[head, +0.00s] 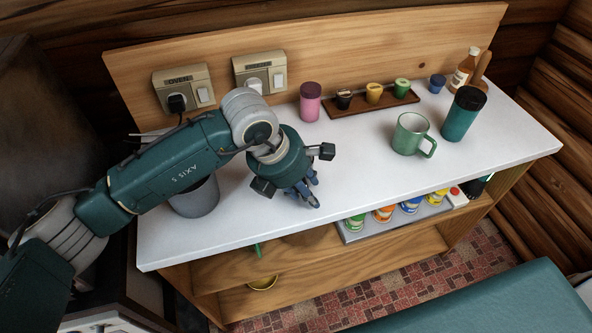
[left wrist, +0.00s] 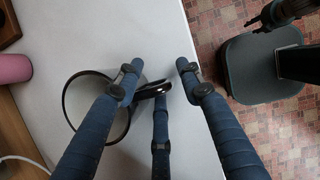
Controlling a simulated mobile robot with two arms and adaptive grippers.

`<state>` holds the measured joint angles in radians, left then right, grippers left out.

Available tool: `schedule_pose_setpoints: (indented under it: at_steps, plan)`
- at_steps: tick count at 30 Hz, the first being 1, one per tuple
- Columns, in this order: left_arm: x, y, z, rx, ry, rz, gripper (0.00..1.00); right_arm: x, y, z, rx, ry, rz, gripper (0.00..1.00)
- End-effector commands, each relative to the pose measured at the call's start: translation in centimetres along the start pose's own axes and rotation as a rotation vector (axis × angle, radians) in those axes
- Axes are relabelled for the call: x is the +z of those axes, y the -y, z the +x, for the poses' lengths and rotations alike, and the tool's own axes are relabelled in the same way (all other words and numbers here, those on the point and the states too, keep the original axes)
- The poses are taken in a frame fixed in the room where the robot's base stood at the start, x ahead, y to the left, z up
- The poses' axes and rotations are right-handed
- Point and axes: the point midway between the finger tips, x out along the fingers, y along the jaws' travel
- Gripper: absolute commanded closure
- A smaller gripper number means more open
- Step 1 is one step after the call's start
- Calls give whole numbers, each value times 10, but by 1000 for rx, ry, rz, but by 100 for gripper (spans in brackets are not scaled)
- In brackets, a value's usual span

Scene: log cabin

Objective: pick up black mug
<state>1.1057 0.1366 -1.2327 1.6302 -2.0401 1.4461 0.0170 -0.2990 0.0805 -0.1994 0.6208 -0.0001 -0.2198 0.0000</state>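In the left wrist view, the mug shows as a round dark rim (left wrist: 66,88) with a pale inside, standing on the white worktop. Its dark handle (left wrist: 155,87) points toward the front edge. My left gripper (left wrist: 160,75) is open above it, with its fingers spread around the handle. One finger crosses the rim; whether it is inside the mug I cannot tell. In the head view, my left gripper (head: 308,186) is low over the worktop and hides the mug. A dark jointed shape (left wrist: 283,12) at the wrist view's top right looks like my right gripper.
A pink cup (head: 311,103), a tray (head: 345,110) of small jars, a green mug (head: 409,136) and a teal tumbler (head: 463,116) stand on the worktop (head: 350,160). A grey pot (head: 195,200) is under my arm. The front worktop is mostly clear.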

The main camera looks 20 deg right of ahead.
Motion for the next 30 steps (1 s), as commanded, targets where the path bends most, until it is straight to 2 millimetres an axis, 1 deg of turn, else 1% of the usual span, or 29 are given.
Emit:
schedule_pose_setpoints:
  at_steps: [3,4,6,8,9,10,14,25,30]
  plan:
    - [0,0,-1,0,0,1,63,-3,-4,0,5,-4,1,65]
    - [0,0,-1,-1,0,1,65,-3,-5,0,6,-4,1,65]
    - [0,0,-1,-1,0,1,78,-2,-5,0,6,-3,0,65]
    - [0,0,-1,-1,0,0,90,0,-5,-1,5,0,0,65]
    - [0,0,-1,-1,0,0,98,2,-4,-1,5,2,0,65]
    - [0,0,-1,-1,0,0,100,3,-4,-1,4,4,0,65]
    - [-1,1,0,-3,-2,-1,100,7,-3,-1,3,9,0,65]
    - [-3,2,2,-7,-7,-3,100,3,4,0,-4,4,0,65]
    - [0,2,-5,-8,-8,-3,100,2,7,3,-7,2,0,65]
